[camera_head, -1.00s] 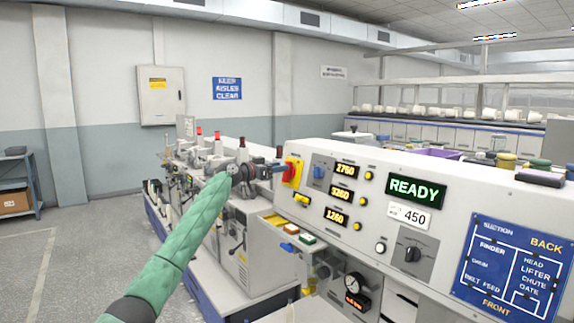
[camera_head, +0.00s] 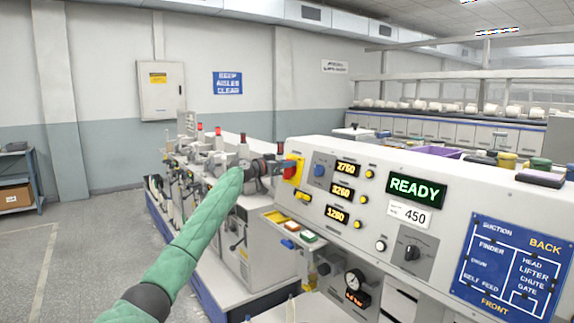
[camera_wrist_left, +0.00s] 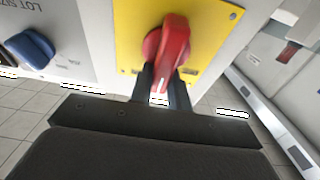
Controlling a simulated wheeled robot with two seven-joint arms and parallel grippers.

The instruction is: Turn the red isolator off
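The red isolator (camera_wrist_left: 174,48) is a red rotary handle on a yellow plate (camera_wrist_left: 208,30) in the left wrist view. Its grip bar points down, slightly tilted, towards the camera. In the head view the isolator's yellow plate (camera_head: 298,170) sits at the left end of the grey control panel. My left gripper (camera_wrist_left: 162,92) has a dark finger on each side of the handle's lower end, close against it, and looks shut on it. In the head view my left gripper (camera_head: 277,168) meets the red handle and partly hides it. My right gripper is not in view.
A blue knob (camera_head: 319,171) sits right of the isolator, also seen in the left wrist view (camera_wrist_left: 31,48). A yellow switch (camera_head: 303,196), number displays and a green READY display (camera_head: 416,190) share the panel. Machine heads (camera_head: 215,150) stand behind my left arm.

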